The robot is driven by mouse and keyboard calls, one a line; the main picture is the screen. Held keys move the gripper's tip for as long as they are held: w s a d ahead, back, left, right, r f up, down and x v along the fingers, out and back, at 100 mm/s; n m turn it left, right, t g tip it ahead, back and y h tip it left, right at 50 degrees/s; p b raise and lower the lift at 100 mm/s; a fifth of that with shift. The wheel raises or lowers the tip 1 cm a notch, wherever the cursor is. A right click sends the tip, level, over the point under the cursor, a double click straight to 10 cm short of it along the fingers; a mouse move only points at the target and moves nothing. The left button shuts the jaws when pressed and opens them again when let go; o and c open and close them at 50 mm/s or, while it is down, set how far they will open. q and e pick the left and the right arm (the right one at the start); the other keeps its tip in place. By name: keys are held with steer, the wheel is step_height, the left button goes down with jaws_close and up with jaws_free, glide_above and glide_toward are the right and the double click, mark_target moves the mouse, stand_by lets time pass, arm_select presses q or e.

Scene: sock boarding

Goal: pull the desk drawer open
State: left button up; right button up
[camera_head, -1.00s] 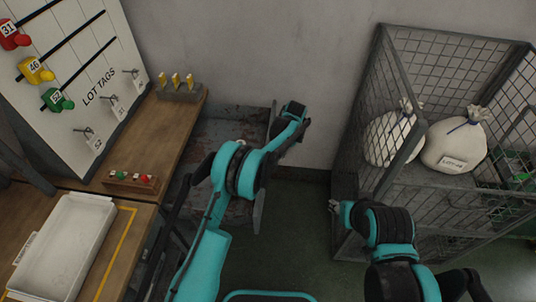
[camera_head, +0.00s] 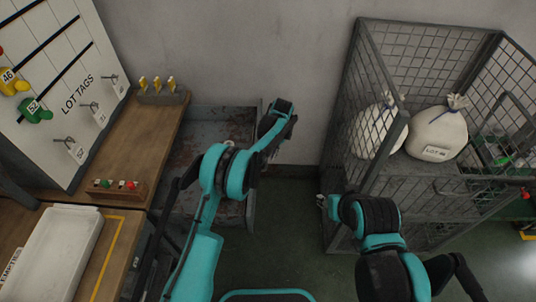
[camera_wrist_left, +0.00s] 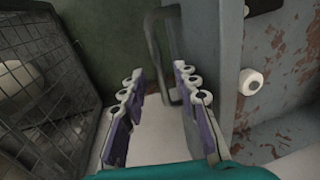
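The desk drawer (camera_head: 212,140) is a grey, rust-stained metal box. It stands out from beneath the right side of the wooden desk, its inside visible from above. In the left wrist view its grey front panel (camera_wrist_left: 229,50) has a bar handle (camera_wrist_left: 152,40) on its outer side. My left gripper (camera_wrist_left: 159,76) is open; its purple-padded fingers are apart, with the handle beyond and partly between their tips. I see no grip on it. In the head view my left arm reaches the drawer's outer end. My right gripper (camera_head: 323,204) is by the wire cage, too small to read.
The wire cage (camera_head: 362,110) holding two white sacks (camera_head: 437,134) stands at right. The desk (camera_head: 140,140) carries a white tray (camera_head: 55,250) and small tag holders. Inside the drawer is a white round object (camera_wrist_left: 251,82). Floor between drawer and cage is clear.

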arm_select(q)
step_height(320, 180, up, 12)
steer(key=d, duration=0.2)
steer(key=shift+d+f, duration=0.15)
steer(key=shift+f, duration=0.1)
steer(key=shift+s, duration=0.1)
steer(key=s+a+r+t+h, duration=0.1)
steer(key=s+a+r, duration=0.5)
steer(key=a+r, duration=0.15)
steer(key=s+a+r+t+h, duration=0.1)
steer(key=s+a+r+t, duration=0.1)
steer(key=s+a+r, duration=0.55)
steer(key=s+a+f+t, duration=0.1)
steer(key=s+a+t, duration=0.1)
steer(key=s, duration=0.8)
steer(key=s+a+f+t, duration=0.2)
steer(key=s+a, duration=0.3)
steer(key=s, duration=0.6)
steer(key=shift+n, duration=0.4)
